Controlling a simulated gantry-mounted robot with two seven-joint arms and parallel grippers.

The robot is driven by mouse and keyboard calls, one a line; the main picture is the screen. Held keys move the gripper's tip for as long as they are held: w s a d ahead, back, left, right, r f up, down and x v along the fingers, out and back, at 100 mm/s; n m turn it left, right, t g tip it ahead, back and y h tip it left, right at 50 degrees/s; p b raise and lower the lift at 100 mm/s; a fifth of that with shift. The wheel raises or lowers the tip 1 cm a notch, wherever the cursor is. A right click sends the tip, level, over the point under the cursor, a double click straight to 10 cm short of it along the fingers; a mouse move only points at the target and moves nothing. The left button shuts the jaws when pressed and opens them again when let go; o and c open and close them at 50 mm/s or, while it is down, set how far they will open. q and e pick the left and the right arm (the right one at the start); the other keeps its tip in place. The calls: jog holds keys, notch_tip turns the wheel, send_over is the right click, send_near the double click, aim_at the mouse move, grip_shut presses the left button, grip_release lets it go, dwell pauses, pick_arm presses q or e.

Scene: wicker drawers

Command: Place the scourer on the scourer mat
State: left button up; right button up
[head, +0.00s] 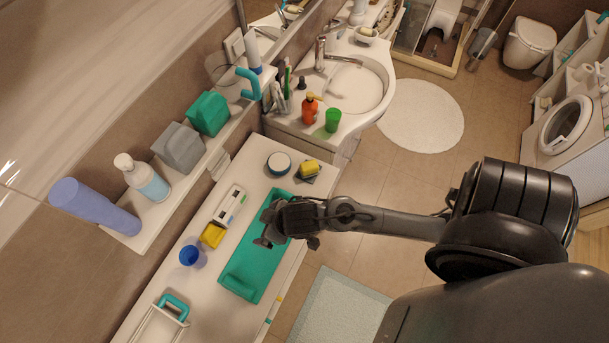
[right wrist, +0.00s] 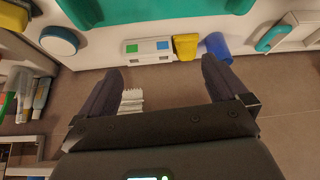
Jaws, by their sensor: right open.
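A yellow block (head: 311,167), which looks like the scourer, lies on a dark blue-grey square (head: 305,178) at the far right end of the white counter in the head view. I cannot tell whether that square is the scourer mat or part of the block. My right gripper (head: 268,228) is over the teal tray (head: 262,270), nearer than the yellow block and apart from it. In the right wrist view its fingers (right wrist: 158,85) are spread with nothing between them. My left gripper is out of view.
A round blue-and-white dish (head: 279,163) stands left of the yellow block. A white holder (head: 229,206), a yellow item (head: 212,235) and a blue cup (head: 190,255) line the counter's wall side. Bottles and boxes stand on the ledge (head: 187,185). The floor beyond is open.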

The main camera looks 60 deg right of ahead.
jog(key=s+d+r+g, duration=0.2)
jog(key=s+d, duration=0.2)
jog(key=s, duration=0.4)
jog(key=shift+s+d+r+h, duration=0.15)
jog(key=shift+s+h, duration=0.15)
notch_tip(320, 180, up, 10)
jog(key=p, duration=0.9)
jog(key=shift+f+p, duration=0.2)
jog(key=shift+p, duration=0.1)
